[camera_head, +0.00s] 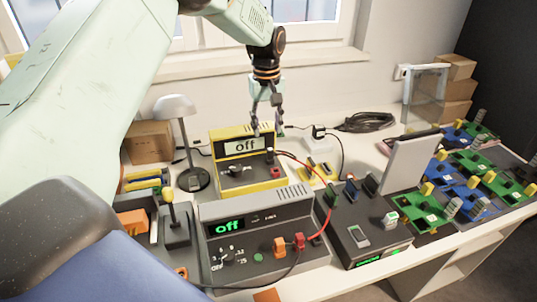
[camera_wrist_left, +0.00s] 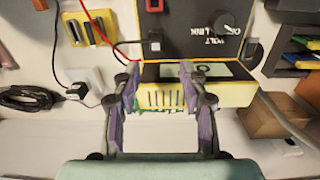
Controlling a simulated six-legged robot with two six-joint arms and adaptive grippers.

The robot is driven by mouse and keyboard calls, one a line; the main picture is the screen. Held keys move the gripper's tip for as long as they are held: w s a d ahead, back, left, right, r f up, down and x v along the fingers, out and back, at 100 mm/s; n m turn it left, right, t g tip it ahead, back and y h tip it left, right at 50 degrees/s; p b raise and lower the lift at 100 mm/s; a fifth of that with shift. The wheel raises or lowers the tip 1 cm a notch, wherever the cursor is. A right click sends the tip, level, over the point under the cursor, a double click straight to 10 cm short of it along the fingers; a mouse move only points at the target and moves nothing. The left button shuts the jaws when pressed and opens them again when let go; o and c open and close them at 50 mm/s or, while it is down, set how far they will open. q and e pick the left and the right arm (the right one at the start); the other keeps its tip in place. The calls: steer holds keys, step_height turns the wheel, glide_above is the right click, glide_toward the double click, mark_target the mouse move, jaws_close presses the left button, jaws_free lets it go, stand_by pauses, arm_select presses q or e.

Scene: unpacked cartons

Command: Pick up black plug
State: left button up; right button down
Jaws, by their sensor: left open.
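In the left wrist view the black plug (camera_wrist_left: 76,91) lies beside the white block (camera_wrist_left: 92,79), left of the fingers. My left gripper (camera_head: 267,128) is open and empty, pointing down by the right rear of the yellow meter (camera_head: 240,132). In the wrist view my left gripper (camera_wrist_left: 159,74) has its fingers apart in front of the meter's yellow edge (camera_wrist_left: 205,97). The plug is outside the fingers. My right gripper is not in view.
A grey power supply (camera_head: 262,215) with red and black leads stands in front. A coiled black cable (camera_head: 364,122) lies near the wall. A lamp (camera_head: 180,125) and carton (camera_head: 149,142) stand left. Circuit boards (camera_head: 462,175) fill the right side.

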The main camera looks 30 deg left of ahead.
mark_target(270, 149)
arm_select(q)
steer(key=shift+d+f, duration=0.6)
steer(key=shift+d, duration=0.15)
steer(key=f, duration=0.2)
steer(key=a+f, duration=0.1)
steer(key=shift+s+a+f, duration=0.15)
steer(key=shift+f, duration=0.2)
steer(key=f, duration=0.1)
steer(key=d+f, duration=0.1)
steer(key=f, duration=0.1)
steer(key=shift+d+b, duration=0.3)
steer(key=shift+b, duration=0.05)
steer(key=shift+w, duration=0.25)
steer(key=shift+s+a+f, duration=0.1)
steer(key=shift+s+a, duration=0.05)
steer(key=shift+a, duration=0.35)
steer(key=shift+c, duration=1)
steer(key=shift+d, duration=0.4)
steer(key=c, duration=0.4)
steer(key=shift+a, duration=0.25)
jaws_close()
